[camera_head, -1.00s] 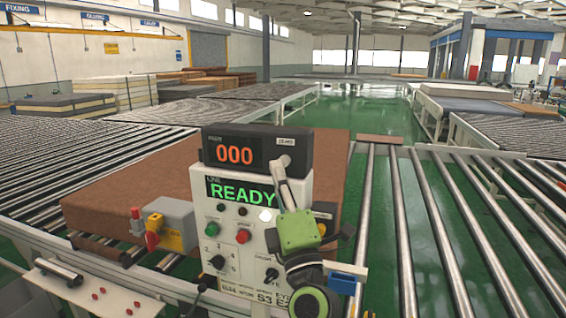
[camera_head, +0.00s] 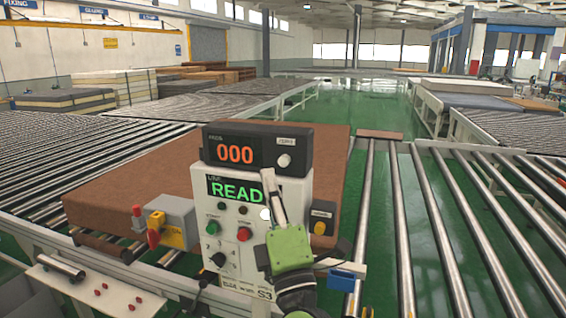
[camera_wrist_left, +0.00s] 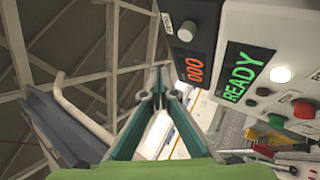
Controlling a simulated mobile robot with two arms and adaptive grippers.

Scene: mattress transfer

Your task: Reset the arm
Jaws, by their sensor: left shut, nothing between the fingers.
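My left gripper (camera_head: 264,174) is in front of the right part of the control box (camera_head: 209,212), with its fingers pointing up and slightly left. Its green body covers the lower right of the panel. The fingers cover the last letter of the green READY display (camera_head: 234,190). In the left wrist view the gripper's fingers (camera_wrist_left: 159,98) come together with nothing between them, and the box's panel (camera_wrist_left: 265,65) stands to their right. I cannot tell whether the fingers touch the panel. My right gripper is not in view.
A black display unit (camera_head: 258,146) showing 000 tops the control box. A brown mattress slab (camera_head: 115,190) lies behind it on the rollers. A grey switch box (camera_head: 171,220) with a red knob stands left. Bare conveyor rollers (camera_head: 440,220) extend to the right.

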